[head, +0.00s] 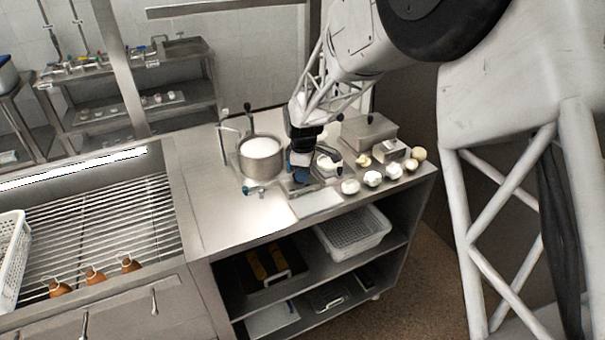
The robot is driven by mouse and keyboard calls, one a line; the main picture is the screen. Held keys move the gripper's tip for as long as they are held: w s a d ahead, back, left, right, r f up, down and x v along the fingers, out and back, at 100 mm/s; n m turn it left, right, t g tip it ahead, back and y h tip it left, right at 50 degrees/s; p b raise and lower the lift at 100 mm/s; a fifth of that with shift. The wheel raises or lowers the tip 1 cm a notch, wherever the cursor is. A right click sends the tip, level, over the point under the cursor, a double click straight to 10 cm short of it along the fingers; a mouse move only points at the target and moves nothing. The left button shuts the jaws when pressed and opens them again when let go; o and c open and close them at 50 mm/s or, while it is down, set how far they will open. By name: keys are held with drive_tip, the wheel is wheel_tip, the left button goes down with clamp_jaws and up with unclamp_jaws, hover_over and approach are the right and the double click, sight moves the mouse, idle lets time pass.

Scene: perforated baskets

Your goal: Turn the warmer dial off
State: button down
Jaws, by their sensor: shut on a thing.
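My gripper (300,178) points down over the steel bench top, right of the pot. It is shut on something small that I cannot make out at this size. I cannot pick out the warmer dial for certain; my gripper and wrist cover that part of the bench. A round steel pot (249,168) with a white filling stands just left of my gripper. A small teal-ended piece (254,190) lies or sticks out at the front of the pot.
Several pale round pieces (372,178) line the bench's right front. Steel boxes (369,133) stand behind them. A flat pale board (318,203) lies in front of my gripper. A white perforated basket (353,243) sits on the shelf below. The bench (215,205) is clear at left.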

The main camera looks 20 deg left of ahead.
drive_tip(key=shift+w+n, duration=0.1)
drive_tip(key=shift+n, duration=0.8)
drive_tip(key=c, duration=1.1)
unclamp_jaws()
drive_tip(key=shift+r, duration=0.1)
drive_tip(key=shift+r, duration=3.8)
